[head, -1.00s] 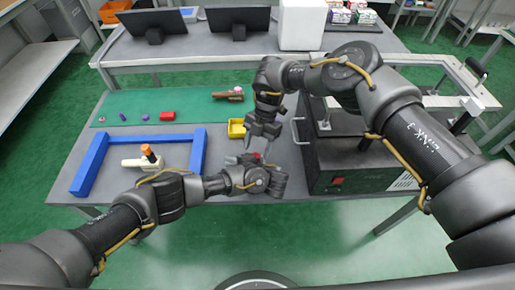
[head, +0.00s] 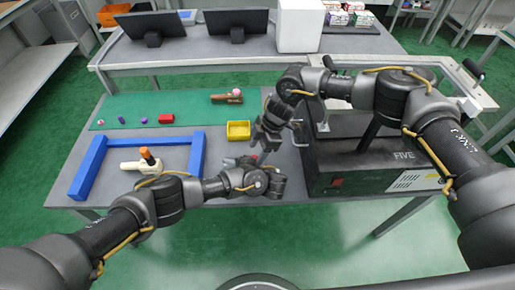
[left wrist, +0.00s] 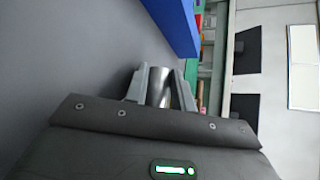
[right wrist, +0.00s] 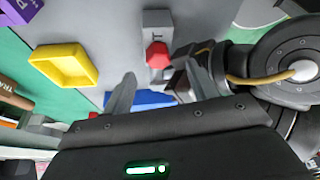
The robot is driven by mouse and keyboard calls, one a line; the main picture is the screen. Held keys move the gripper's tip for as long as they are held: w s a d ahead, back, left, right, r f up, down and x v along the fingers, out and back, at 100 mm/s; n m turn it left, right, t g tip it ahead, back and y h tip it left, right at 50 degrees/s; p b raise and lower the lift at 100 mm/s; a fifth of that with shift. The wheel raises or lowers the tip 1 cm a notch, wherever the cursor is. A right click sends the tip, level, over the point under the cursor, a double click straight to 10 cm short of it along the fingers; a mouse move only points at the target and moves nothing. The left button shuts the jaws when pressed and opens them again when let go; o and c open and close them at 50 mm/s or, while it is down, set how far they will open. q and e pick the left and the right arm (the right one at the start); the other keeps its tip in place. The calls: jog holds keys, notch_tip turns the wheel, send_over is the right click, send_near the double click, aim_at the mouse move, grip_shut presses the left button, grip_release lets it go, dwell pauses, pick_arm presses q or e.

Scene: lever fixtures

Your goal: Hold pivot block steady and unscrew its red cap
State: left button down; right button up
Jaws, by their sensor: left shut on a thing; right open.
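The red cap (right wrist: 157,55) is a hexagonal piece on the grey pivot block (right wrist: 158,20) in the right wrist view. My left gripper (left wrist: 161,88) is shut on the pivot block, whose shiny metal part (left wrist: 158,87) shows between its fingers in the left wrist view. In the head view, my left gripper (head: 242,161) is low at the table's front part, and the red cap there is small and partly hidden. My right gripper (right wrist: 164,88) is open and empty close to the cap, which shows beyond the gap between its fingers.
A yellow tray (head: 238,131) lies behind the grippers. A blue frame (head: 84,168) around a white lever piece (head: 140,166) with an orange top stands at left. A red block (head: 166,119) and purple pieces lie on the green mat (head: 190,104). A black machine (head: 385,180) stands close at right.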

dwell(0.4)
jog(key=shift+s+d+f, duration=0.1)
jog(key=shift+d+f, duration=0.05)
jog(key=shift+f, duration=0.75)
jog(key=shift+d+f, duration=0.1)
jog(key=shift+f, duration=0.75)
jog(key=c, duration=0.7)
jog(key=shift+a, duration=0.15)
jog(key=c, duration=0.5)
jog(key=shift+c, duration=0.2)
jog(key=shift+a, duration=0.1)
